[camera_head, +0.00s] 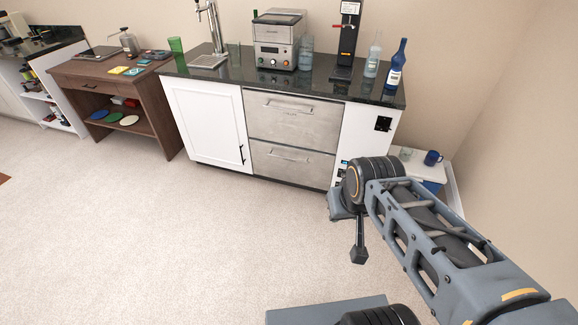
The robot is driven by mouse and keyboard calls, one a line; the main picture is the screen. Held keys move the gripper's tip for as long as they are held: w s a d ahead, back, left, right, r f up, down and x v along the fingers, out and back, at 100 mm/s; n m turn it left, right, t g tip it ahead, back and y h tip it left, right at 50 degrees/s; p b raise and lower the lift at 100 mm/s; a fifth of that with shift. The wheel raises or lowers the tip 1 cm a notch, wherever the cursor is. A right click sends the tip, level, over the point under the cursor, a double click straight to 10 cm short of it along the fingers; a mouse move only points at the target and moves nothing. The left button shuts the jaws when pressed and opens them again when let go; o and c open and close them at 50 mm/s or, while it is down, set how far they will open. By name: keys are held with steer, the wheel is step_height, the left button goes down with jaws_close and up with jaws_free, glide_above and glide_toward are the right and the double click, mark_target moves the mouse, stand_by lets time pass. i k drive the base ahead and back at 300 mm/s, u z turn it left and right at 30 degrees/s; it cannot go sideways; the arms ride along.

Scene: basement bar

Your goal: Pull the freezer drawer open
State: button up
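Two stainless steel drawer fronts are set one above the other in the white bar cabinet, and both look shut. The upper drawer (293,128) has a bar handle (290,105) near its top edge. The lower drawer (290,169) has a similar handle (288,155). I cannot tell which one is the freezer drawer. My gripper (357,250) seems to be the dark part at the end of my arm, above the floor, right of and nearer than the drawers. It appears apart from both handles. Its fingers are not clear, so its opening is unreadable.
A white cabinet door (208,122) is left of the drawers. The black countertop (235,77) holds a tap, an appliance, glasses and a blue bottle (396,66). A low white table (428,167) with a blue mug stands right. The carpet (190,235) before the drawers is clear.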

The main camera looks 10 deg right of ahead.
mark_target(302, 166)
steer(key=u, duration=1)
steer(key=i, duration=2)
steer(key=z, duration=1.2)
steer(key=i, duration=0.35)
steer(key=z, duration=0.2)
